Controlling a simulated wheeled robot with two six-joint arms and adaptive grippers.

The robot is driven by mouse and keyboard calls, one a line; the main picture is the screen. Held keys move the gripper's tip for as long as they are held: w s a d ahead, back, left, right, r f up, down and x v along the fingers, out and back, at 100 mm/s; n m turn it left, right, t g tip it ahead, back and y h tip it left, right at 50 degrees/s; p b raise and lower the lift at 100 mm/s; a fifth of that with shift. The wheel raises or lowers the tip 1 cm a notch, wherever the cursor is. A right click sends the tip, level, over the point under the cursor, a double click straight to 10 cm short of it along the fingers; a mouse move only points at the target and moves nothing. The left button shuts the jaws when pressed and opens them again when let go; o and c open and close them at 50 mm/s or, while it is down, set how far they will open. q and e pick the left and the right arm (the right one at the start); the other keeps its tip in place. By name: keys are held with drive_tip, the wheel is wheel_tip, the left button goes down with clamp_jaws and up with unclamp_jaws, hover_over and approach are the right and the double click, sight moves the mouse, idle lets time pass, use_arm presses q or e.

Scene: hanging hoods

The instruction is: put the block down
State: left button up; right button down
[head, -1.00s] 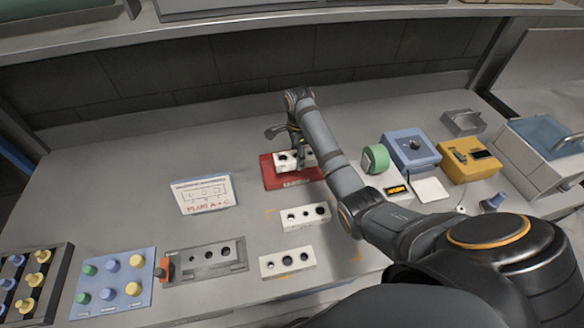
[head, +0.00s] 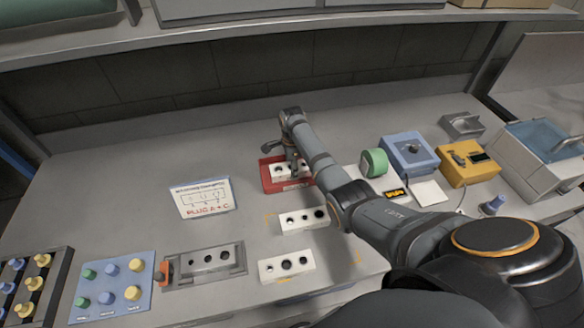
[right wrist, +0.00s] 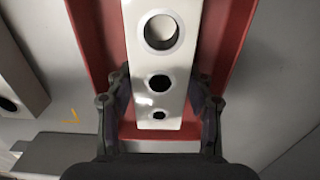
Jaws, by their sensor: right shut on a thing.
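My right gripper (head: 294,165) reaches down over the red tray (head: 267,183) in the head view. It is shut on a white block with three holes (head: 281,173). The block appears down inside the tray, below its rim line, though whether it rests on the floor of the tray I cannot tell. In the right wrist view the fingers (right wrist: 160,103) stand on both sides of the block (right wrist: 160,60), near its smallest hole. The red tray (right wrist: 90,35) shows along both long sides of the block. My left gripper is not in view.
Two more white blocks, one nearer the tray (head: 304,219) and one nearer the front edge (head: 287,266), lie in front. A grey fixture (head: 172,277), a blue plug board (head: 125,268) and a sign (head: 203,197) are left. A green roll (head: 375,161) and blue box (head: 410,152) stand right.

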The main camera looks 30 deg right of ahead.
drive_tip(key=c, duration=0.5)
unclamp_jaws()
drive_tip(key=shift+f, duration=0.1)
wheel_tip(320, 180, up, 12)
drive_tip(key=shift+r+b, duration=0.15)
drive_tip(key=shift+b, duration=0.35)
